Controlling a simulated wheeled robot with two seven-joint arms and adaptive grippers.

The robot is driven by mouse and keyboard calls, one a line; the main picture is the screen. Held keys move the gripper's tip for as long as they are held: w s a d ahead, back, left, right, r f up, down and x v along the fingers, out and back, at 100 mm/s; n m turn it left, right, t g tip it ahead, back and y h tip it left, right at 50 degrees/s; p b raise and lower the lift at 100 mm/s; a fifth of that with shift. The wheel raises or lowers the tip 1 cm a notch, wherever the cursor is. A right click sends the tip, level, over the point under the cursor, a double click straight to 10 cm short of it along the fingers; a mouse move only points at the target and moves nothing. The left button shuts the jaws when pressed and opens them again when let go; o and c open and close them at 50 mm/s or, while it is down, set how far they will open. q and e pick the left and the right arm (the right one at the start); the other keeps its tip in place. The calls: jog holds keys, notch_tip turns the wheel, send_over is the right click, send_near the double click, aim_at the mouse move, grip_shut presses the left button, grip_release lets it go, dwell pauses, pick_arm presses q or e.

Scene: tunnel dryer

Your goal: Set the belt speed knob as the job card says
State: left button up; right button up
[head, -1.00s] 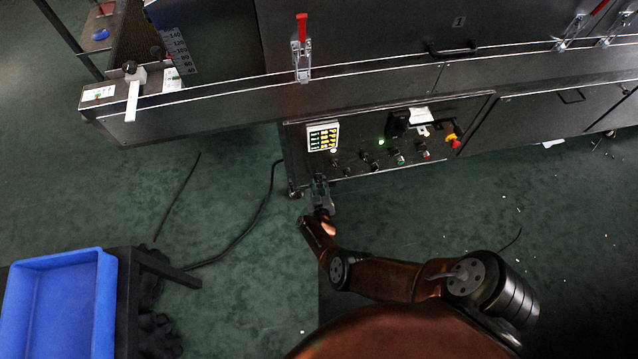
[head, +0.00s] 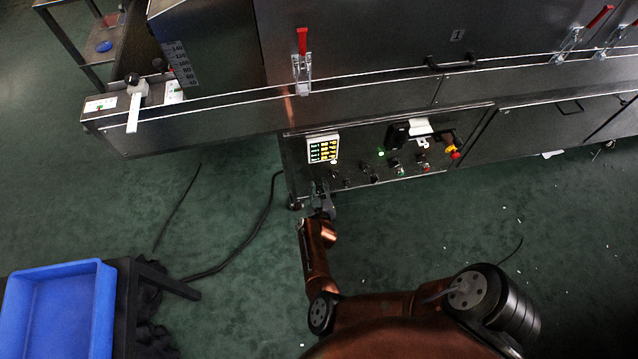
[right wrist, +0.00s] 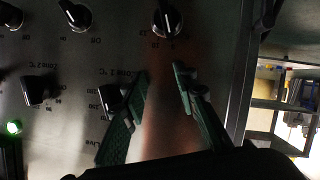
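The control panel (head: 360,172) is on the dryer's lower front. In the right wrist view, a dark knob with a pale pointer line (right wrist: 167,20) sits just beyond my right gripper (right wrist: 160,70), with small scale numbers beside it. The gripper is open, its two green-padded fingers apart, with nothing between them. The fingertips are short of this knob, slightly below it in that view. In the head view my right gripper (head: 320,197) is at the panel's lower left corner. A white card (head: 419,128) is on the panel; its writing is unreadable. My left gripper is not in view.
A lit display (head: 323,148) is on the panel's left. A red and yellow emergency stop (head: 453,152) is at right. A blue bin (head: 105,300) stands lower left.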

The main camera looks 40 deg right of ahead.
jog(key=shift+r, duration=1.2)
jog(key=shift+s, duration=0.1)
